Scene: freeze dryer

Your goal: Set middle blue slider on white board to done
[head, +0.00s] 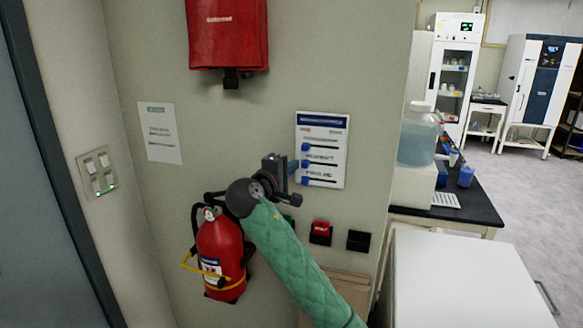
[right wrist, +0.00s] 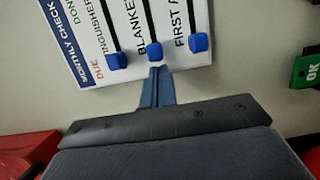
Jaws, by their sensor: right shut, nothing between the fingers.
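The white board (head: 335,174) hangs on the wall with three blue sliders on horizontal tracks. In the head view all three are at the left, under the red heading. In the right wrist view the board (right wrist: 90,52) appears turned, and the middle blue slider (right wrist: 154,51), on the blanket row, is at the DUE end, level with its neighbours. My right gripper (head: 293,167) is shut and empty at the board's left edge. Its fingertips (right wrist: 157,74) are just beside the middle slider, on its DUE side; I cannot tell if they touch. My left gripper is out of view.
The upper slider (right wrist: 117,61) and lower slider (right wrist: 199,42) flank the middle one closely. A red fire extinguisher (head: 220,250), a red pouch (head: 228,35) and a paper notice (head: 160,133) are on the wall. A green OK block (right wrist: 305,69) is near the board.

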